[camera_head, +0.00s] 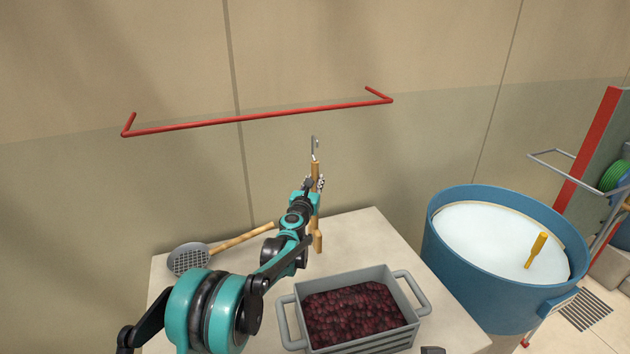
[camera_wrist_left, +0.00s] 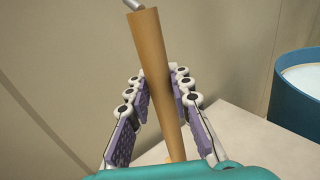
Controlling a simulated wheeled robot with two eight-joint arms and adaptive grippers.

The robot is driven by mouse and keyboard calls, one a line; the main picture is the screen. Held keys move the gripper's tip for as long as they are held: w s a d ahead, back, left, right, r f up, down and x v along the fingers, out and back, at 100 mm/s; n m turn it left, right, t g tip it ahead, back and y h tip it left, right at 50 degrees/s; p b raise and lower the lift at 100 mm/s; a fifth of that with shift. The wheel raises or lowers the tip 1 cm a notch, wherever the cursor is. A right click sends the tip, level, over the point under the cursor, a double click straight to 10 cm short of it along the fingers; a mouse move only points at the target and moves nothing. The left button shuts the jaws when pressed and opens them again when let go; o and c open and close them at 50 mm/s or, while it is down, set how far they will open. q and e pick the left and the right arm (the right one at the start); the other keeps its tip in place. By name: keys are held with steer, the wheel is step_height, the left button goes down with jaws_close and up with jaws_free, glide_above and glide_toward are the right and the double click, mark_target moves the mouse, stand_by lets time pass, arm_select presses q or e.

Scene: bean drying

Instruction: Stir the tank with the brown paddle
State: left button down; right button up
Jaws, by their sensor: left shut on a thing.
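My left gripper (camera_head: 318,185) is shut on a brown wooden handle, which I take to be the brown paddle (camera_head: 315,169). The paddle is upright above the back of the table, with a metal hook at its top. Its lower end shows below the gripper, and I cannot tell whether it touches the table. In the left wrist view the brown paddle (camera_wrist_left: 153,45) runs between the purple-padded fingers of the left gripper (camera_wrist_left: 159,78). The blue round tank (camera_head: 455,262) stands right of the table, filled with white liquid. My right gripper is not in view.
A grey crate (camera_head: 372,276) of dark red beans and a wooden-handled strainer (camera_head: 190,259) are on the table (camera_head: 365,228). A yellow handle (camera_head: 536,250) sticks out of the tank's liquid. A red rail (camera_head: 255,116) is on the wall; a red-edged rack (camera_head: 590,150) stands far right.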

arm_select(q)
steer(key=shift+f, duration=0.25)
steer(key=s+b, duration=0.1)
steer(key=s, duration=1.5)
stand_by(1.8)
